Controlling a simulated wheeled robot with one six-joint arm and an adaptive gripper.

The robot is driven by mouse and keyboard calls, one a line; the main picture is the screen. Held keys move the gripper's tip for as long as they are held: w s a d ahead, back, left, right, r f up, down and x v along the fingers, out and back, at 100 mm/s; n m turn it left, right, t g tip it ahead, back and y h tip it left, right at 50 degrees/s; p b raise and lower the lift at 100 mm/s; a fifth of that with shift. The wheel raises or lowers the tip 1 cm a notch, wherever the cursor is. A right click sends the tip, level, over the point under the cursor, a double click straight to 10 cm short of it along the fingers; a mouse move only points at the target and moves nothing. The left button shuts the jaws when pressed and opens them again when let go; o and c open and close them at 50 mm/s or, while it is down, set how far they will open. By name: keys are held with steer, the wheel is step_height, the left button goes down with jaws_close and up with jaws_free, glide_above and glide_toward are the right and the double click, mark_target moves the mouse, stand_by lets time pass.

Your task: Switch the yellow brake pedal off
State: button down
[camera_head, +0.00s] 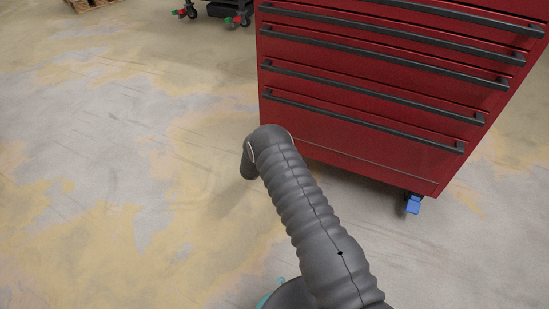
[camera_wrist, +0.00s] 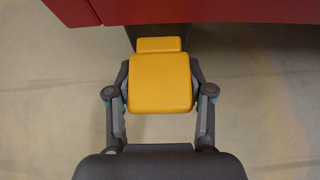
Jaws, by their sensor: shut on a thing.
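The yellow brake pedal (camera_wrist: 160,88) shows in the wrist view as a broad yellow plate with a narrower yellow strip behind it, just below the edge of the red cabinet (camera_wrist: 220,10). My gripper (camera_wrist: 160,78) has one finger at each side of the plate and is shut on it. The pedal's tilt is hard to judge from straight above. In the head view my arm reaches down to the left of the cabinet (camera_head: 350,140); the gripper and the yellow pedal are hidden there.
A blue caster pedal (camera_head: 413,204) sits under the cabinet's right corner. Black drawer handles (camera_head: 370,120) stick out from its front. A dark cart with red and green caster pedals (camera_head: 232,21) and a wooden pallet (camera_head: 92,4) stand far back. The floor at left is clear.

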steer(key=shift+w+r, duration=0.1)
steer(key=shift+c, duration=2)
jaws_free()
steer(key=shift+s+a+r, duration=0.15)
steer(key=shift+s+a, duration=0.05)
steer(key=shift+s, duration=0.15)
steer(key=v, duration=1.1)
steer(key=shift+r, duration=0.1)
